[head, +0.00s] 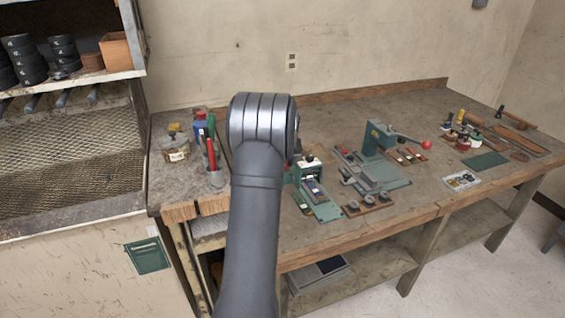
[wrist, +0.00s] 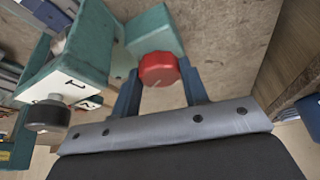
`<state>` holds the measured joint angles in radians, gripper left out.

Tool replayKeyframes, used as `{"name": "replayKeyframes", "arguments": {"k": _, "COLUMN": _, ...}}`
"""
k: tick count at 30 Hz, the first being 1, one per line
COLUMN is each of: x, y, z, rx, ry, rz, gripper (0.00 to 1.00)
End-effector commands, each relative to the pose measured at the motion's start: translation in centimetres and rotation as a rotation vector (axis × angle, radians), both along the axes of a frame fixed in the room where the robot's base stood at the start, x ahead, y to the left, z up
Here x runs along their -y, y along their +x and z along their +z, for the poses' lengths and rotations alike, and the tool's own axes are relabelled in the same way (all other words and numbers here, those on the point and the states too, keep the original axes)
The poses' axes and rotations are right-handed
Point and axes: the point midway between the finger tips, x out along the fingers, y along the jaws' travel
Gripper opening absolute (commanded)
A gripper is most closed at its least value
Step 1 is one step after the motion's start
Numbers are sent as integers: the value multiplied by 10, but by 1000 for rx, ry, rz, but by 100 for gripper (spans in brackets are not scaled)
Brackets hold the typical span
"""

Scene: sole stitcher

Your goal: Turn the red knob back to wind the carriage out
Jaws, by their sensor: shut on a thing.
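The red knob (wrist: 159,69) sits at the end of a teal block of the stitcher in the wrist view. My gripper (wrist: 160,84) has a blue finger on each side of the knob and is shut on it. In the head view my arm hides the gripper and the knob. The teal machine body (wrist: 75,55) with white-marked faces and a dark round knob (wrist: 47,115) lies to the left in the wrist view. In the head view part of a green machine (head: 318,190) shows just right of my arm. I cannot tell how far out the carriage is.
A green press with a red-balled lever (head: 380,137) stands right of my arm on the wooden bench (head: 300,240). A tool cup (head: 215,178) and a jar (head: 176,150) stand at left. Small bottles and tools lie at the far right.

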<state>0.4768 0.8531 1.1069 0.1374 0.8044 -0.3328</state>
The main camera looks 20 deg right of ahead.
Motion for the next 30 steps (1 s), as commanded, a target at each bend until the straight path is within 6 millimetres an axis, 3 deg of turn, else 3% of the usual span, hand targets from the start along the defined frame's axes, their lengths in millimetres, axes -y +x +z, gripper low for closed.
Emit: {"name": "replayKeyframes", "arguments": {"k": 30, "x": 6, "y": 1, "z": -1, "rx": -2, "ry": 0, "rz": 969, "gripper": 18}}
